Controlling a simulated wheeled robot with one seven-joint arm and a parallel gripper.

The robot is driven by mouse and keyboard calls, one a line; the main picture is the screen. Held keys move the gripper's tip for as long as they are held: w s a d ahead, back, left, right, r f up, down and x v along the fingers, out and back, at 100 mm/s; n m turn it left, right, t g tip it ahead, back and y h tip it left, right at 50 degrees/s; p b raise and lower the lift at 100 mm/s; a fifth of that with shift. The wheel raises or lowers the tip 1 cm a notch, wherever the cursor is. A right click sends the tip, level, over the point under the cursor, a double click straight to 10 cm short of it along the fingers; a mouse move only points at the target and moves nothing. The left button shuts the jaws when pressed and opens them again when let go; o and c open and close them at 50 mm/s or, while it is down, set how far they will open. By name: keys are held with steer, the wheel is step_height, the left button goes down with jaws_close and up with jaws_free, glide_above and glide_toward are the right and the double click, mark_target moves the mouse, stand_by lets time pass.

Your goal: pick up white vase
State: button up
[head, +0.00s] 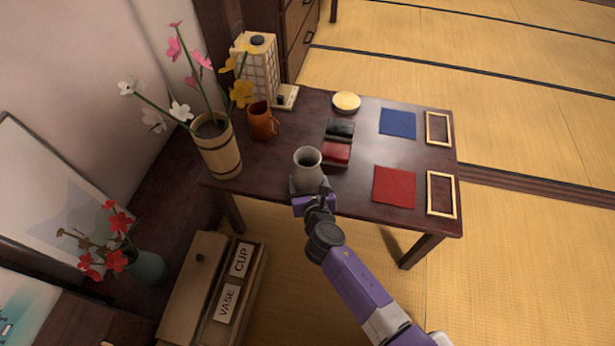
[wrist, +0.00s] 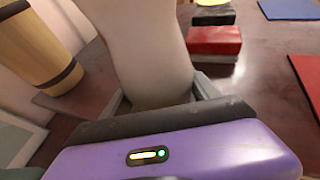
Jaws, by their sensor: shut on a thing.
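The white vase (head: 306,168) is at the near edge of the dark low table (head: 275,165) in the head view. It looks pale grey-white, with a round open mouth, and is upright. My gripper (head: 307,188) is shut on the vase from the near side. In the wrist view the vase (wrist: 150,55) fills the upper middle, between the two fingers of my gripper (wrist: 158,98). The vase's base is hidden by my gripper, so I cannot tell whether it touches the table.
Behind the vase are red (head: 336,153) and black (head: 341,129) boxes. An orange mug (head: 262,122) and a wooden flower bucket (head: 218,150) stand left. Blue (head: 398,123) and red (head: 394,187) cloths lie right. A box labelled VASE and CUP (head: 205,275) is below the table's front left.

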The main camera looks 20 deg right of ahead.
steer(key=shift+r, duration=0.25)
step_height(320, 180, up, 19)
steer(key=p, duration=1)
steer(key=shift+w+a+p, duration=0.15)
steer(key=shift+p, duration=0.15)
